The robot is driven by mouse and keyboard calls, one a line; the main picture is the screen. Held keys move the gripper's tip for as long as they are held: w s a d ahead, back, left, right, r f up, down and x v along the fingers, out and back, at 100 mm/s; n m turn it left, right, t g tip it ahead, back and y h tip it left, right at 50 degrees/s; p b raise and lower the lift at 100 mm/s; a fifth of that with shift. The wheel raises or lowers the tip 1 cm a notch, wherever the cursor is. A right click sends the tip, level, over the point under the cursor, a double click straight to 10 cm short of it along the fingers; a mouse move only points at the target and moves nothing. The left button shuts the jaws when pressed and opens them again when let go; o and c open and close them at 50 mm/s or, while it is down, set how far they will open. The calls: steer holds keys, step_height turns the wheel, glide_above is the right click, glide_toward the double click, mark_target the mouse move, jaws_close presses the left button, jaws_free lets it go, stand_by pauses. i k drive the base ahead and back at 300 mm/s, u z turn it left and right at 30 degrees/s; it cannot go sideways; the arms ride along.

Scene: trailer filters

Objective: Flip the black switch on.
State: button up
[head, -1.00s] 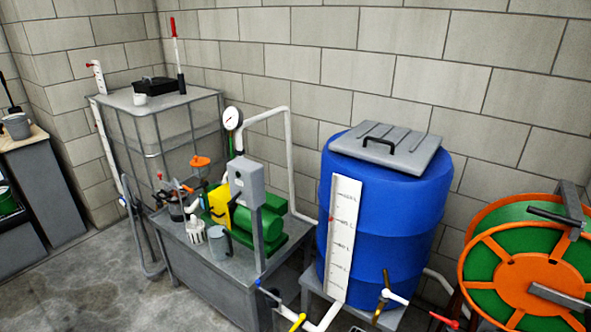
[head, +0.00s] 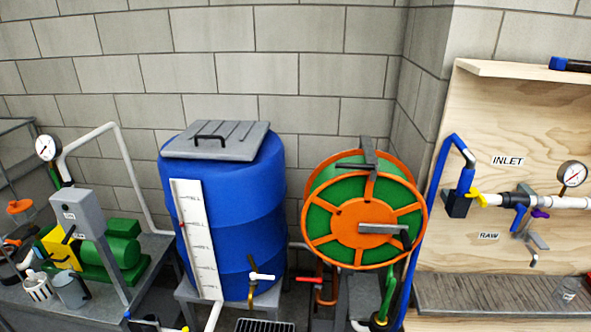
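A grey switch box (head: 77,212) stands on a grey post at the left of the head view, beside a green pump motor (head: 110,258) and a yellow pump part (head: 60,248). The box has small pale labels on its front, too small to read surely. A thin dark lever-like piece (head: 68,235) shows at the box's lower left. I cannot tell for sure whether it is the black switch, or which way it is set. My gripper is not in view.
A blue barrel (head: 230,235) with a grey lid stands right of the pump table. An orange and green hose reel (head: 335,222) is beside it. A plywood panel (head: 450,150) with pipes, a gauge and INLET and RAW labels is at the right.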

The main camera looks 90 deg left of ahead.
mark_target(65, 241)
steer(key=i, duration=0.55)
steer(key=u, duration=4.5)
steer(key=i, duration=0.45)
steer(key=k, duration=0.45)
steer(key=u, duration=0.45)
steer(key=i, duration=0.4)
steer(key=u, duration=0.05)
